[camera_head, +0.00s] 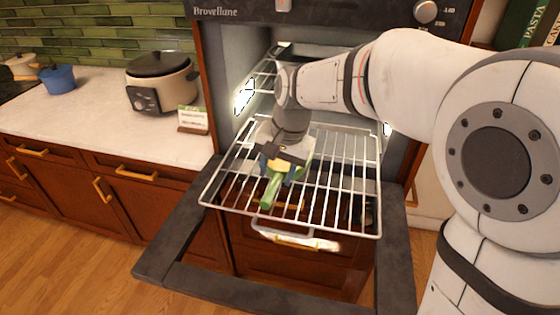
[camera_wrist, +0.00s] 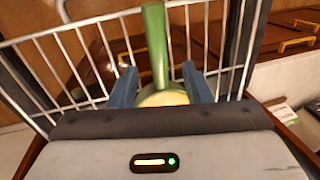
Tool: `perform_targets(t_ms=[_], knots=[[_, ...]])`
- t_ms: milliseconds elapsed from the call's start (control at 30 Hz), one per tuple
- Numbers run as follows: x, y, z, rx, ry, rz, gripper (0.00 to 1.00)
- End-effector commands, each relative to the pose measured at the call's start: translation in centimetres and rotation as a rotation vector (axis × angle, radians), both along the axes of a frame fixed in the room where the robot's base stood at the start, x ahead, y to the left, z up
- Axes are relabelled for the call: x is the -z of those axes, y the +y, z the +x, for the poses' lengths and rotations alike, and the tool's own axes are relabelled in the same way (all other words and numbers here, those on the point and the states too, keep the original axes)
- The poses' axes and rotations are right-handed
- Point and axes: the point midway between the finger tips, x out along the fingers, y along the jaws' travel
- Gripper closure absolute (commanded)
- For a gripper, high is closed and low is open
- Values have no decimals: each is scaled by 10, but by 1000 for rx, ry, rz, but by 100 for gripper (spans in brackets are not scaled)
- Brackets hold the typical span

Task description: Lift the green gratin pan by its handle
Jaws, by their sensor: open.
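The green gratin pan's handle (camera_head: 270,190) sticks out toward the front of the pulled-out wire rack. In the wrist view the green handle (camera_wrist: 156,45) runs up between the two blue fingers, with a pale yellow, rounded part at its near end. My gripper (camera_head: 286,172) is over the rack, pointing down at the handle. It also shows in the wrist view (camera_wrist: 160,82), open, with a finger on each side of the handle and visible gaps. The pan's body is mostly hidden behind my gripper and wrist.
The wire rack (camera_head: 340,205) extends from the oven above its lowered dark door (camera_head: 180,235). A slow cooker (camera_head: 160,82), a small sign (camera_head: 193,120) and a blue pot (camera_head: 58,79) stand on the counter at left. Bare floor lies in front left.

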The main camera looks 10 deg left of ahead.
Motion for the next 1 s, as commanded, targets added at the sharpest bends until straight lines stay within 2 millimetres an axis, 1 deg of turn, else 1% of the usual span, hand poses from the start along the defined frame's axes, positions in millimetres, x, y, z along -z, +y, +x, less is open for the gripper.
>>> perform_targets(t_ms=[300,367,467,667,1000], knots=[[44,8,-1,-2,3,-2,55],[50,9,-1,-1,3,-2,55],[55,10,0,0,1,-1,55],[55,9,0,0,0,0,55],[55,9,0,1,-1,0,83]])
